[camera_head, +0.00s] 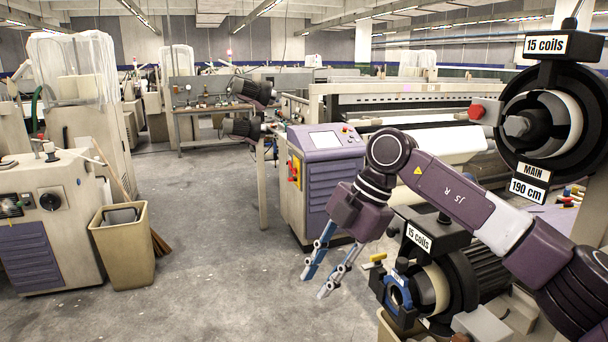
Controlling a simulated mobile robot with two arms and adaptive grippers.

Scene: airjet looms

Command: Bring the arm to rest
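My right arm comes in from the lower right, a purple and grey arm marked "J5 R". It is bent, and its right gripper (312,287) hangs down over the open floor, left of the lower weft feeder. The two blue and grey fingers are spread apart with nothing between them. My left gripper does not show.
Two black feeders labelled "15 coils" stand close at the right, an upper one (513,125) and a lower one (483,278). A purple control cabinet (318,184) stands behind the gripper. A beige bin (124,251) is at left. The grey floor (215,270) between is clear.

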